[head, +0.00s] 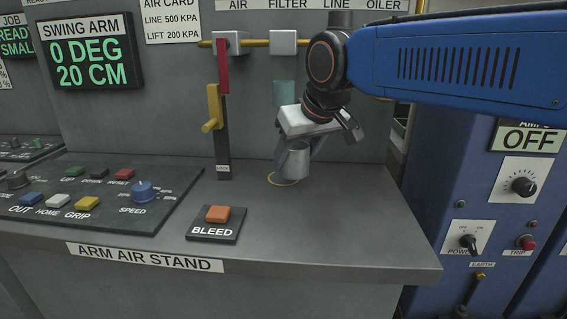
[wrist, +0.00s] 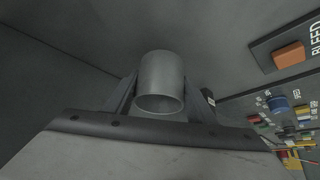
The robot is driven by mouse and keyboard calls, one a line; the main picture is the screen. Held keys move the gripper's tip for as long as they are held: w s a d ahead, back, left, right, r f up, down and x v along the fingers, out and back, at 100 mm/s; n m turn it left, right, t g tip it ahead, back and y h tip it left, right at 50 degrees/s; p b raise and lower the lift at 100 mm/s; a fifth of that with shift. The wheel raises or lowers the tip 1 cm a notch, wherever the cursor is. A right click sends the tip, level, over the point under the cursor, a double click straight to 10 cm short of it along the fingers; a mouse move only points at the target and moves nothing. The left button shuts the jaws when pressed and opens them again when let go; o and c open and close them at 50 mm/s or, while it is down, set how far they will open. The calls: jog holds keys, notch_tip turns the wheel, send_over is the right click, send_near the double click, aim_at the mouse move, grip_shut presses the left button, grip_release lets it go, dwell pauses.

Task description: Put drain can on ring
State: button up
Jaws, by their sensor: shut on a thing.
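The drain can (head: 294,164) is a small grey metal cylinder, upright at the back of the stand top. My gripper (head: 296,157) is above and around it, its fingers shut on the can's sides. In the wrist view the can (wrist: 160,82) sits between the two fingers, its open end showing. The ring (head: 272,181) is a thin yellow circle on the stand top. Its left and front parts show beside the can; the can hides the rest. I cannot tell whether the can's bottom touches the surface.
A BLEED button (head: 218,214) sits in front and to the left. A yellow-handled lever (head: 213,110) stands left of the can. A bluish cup (head: 284,93) hangs on the pipe behind. The stand top (head: 340,230) is clear in front and to the right.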

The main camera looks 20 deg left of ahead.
jog(key=shift+w+a+f, duration=0.65)
jog(key=shift+w+a, duration=0.15)
jog(key=shift+w+a+f, duration=0.85)
jog(key=shift+a+f, duration=0.1)
jog(key=shift+f, duration=0.05)
jog(key=shift+f, duration=0.15)
jog(key=o, duration=1.1)
jog(key=shift+c, duration=0.2)
